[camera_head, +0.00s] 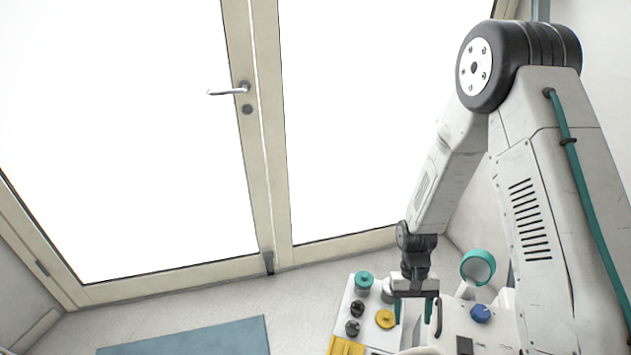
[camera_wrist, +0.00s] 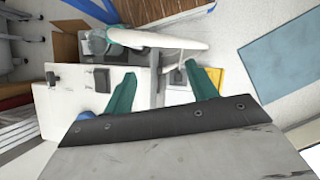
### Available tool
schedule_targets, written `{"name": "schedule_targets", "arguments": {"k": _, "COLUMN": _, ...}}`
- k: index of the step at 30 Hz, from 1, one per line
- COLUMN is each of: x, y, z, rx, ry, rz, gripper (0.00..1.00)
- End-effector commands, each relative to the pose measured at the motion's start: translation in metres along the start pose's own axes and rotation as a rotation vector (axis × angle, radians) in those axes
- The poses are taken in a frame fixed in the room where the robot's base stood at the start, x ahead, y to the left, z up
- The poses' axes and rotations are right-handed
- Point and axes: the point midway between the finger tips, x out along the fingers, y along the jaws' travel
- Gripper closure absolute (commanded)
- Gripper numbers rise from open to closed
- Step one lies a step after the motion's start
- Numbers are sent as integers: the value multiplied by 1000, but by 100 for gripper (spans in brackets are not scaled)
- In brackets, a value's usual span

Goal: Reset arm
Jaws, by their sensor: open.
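My gripper (camera_head: 418,308) hangs from my white arm at the lower right of the head view, over a white unit (camera_head: 455,325) with coloured knobs. Its two teal fingers point down and stand apart, with nothing seen between them. In the wrist view my gripper (camera_wrist: 163,88) shows both teal fingers spread, with the unit's white surface and a pale rounded part beyond them. I cannot tell how far the fingertips are above the unit.
Around my gripper are a yellow knob (camera_head: 385,319), a blue knob (camera_head: 480,313), a teal-capped part (camera_head: 363,281) and a teal ring (camera_head: 478,267). A blue mat (camera_head: 190,339) lies on the floor.

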Motion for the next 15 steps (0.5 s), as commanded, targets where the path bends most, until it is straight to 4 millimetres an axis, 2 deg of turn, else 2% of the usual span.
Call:
{"name": "schedule_targets", "arguments": {"k": 1, "x": -26, "y": 2, "z": 12, "rx": -8, "ry": 10, "rz": -2, "gripper": 43}}
{"name": "schedule_targets", "arguments": {"k": 6, "x": -91, "y": 10, "z": 58, "rx": -35, "ry": 21, "rz": -5, "gripper": 43}}
{"name": "schedule_targets", "arguments": {"k": 9, "x": -125, "y": 15, "z": 87, "rx": -47, "ry": 36, "rz": -8, "gripper": 43}}
{"name": "schedule_targets", "arguments": {"k": 15, "x": -178, "y": 26, "z": 148, "rx": -69, "ry": 80, "rz": -13, "gripper": 43}}
